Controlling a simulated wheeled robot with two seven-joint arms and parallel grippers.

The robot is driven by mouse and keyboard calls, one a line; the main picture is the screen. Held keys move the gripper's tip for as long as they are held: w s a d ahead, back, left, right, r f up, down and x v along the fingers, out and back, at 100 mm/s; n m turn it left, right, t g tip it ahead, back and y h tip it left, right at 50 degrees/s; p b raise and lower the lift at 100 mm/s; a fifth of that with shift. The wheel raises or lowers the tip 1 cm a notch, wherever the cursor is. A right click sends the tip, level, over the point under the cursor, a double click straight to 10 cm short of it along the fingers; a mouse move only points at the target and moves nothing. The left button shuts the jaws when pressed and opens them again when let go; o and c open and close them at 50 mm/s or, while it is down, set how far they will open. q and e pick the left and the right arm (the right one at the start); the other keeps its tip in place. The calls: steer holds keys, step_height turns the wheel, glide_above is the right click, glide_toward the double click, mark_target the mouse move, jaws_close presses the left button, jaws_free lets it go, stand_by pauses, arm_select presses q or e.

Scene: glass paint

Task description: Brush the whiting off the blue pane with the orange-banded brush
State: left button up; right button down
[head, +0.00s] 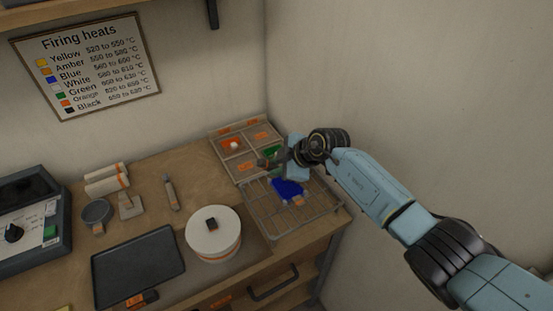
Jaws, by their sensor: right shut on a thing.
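The blue pane (287,189) lies on the wire rack (262,217) at the right of the bench. Any whiting on it is too small to make out. My right gripper (271,161) is over the back of the rack, just behind and above the pane, beside the divided tray. It is shut on a small, thin thing that is mostly hidden, probably the brush; no orange band can be made out on it. My left gripper is not in view.
The divided tray (213,139) holds orange, white and green pieces behind the rack. A white round pot (213,240), a dark flat tray (112,284), a slim tool (171,194) and a grey dish (96,212) stand left. The wall is close on the right.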

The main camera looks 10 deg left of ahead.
steer(key=shift+s+d+f+p, duration=0.1)
steer(key=shift+s+d+p, duration=0.45)
steer(key=shift+s+d, duration=0.4)
steer(key=shift+s+d+f+p, duration=0.1)
steer(key=shift+s+d+p, duration=0.5)
steer(key=shift+s, duration=0.5)
steer(key=shift+r, duration=0.15)
steer(key=shift+r, duration=2.5)
step_height(320, 180, up, 11)
